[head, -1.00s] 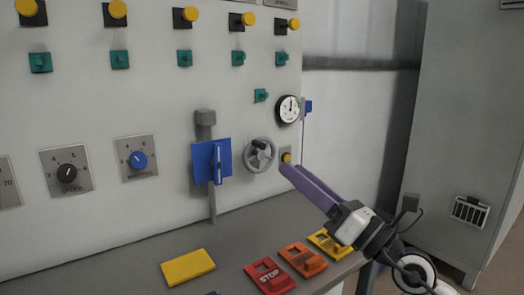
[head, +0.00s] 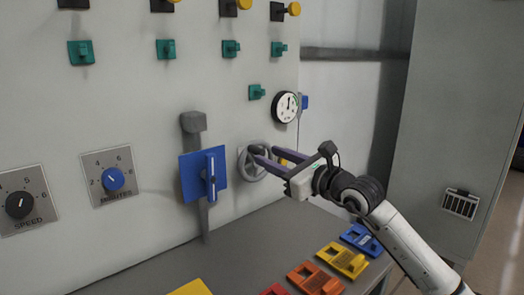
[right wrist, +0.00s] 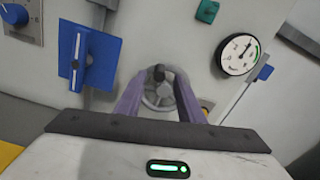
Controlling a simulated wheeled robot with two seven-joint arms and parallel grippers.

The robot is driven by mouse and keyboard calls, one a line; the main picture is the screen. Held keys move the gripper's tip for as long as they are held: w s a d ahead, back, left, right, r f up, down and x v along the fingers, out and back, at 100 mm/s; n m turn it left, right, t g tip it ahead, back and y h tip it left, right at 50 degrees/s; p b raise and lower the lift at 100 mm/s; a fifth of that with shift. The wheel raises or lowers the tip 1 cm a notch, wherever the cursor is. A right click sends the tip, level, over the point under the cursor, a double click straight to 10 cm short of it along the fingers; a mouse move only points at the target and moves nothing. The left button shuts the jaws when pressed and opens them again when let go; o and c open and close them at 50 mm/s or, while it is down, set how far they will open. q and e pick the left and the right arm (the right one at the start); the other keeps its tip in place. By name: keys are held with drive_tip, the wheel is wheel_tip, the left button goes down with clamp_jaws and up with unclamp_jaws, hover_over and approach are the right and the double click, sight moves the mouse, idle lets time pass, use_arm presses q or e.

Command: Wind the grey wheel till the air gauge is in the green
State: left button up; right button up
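The grey wheel (head: 243,170) is a spoked handwheel with a dark knob (head: 255,149) on the white panel; it also shows in the right wrist view (right wrist: 159,98). My right gripper (head: 265,154) reaches it from the right with two purple fingers. The fingers are apart, with the knob between or close to their tips (right wrist: 160,72); I cannot tell whether they touch it. The air gauge (head: 285,107) is a round white dial right of and above the wheel. In the right wrist view the gauge (right wrist: 237,54) has a green arc at its right, and its needle appears short of it. My left gripper is out of view.
A blue lever plate (head: 190,180) stands out from the panel left of the wheel. A yellow button (right wrist: 206,104) sits close right of the wheel, partly hidden by my fingers. Coloured blocks, including a yellow one (head: 344,260), line the grey ledge (head: 240,245) below.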

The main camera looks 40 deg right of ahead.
sight(262, 154)
drive_tip(key=shift+w+a+r, duration=0.1)
drive_tip(key=shift+w, duration=1.15)
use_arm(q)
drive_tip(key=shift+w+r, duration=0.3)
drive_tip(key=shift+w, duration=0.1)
use_arm(e)
drive_tip(key=shift+w+a, duration=0.1)
drive_tip(key=shift+w, duration=0.65)
clamp_jaws()
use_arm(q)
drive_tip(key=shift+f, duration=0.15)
use_arm(e)
drive_tip(key=shift+a+f, duration=0.1)
drive_tip(key=shift+f, duration=0.15)
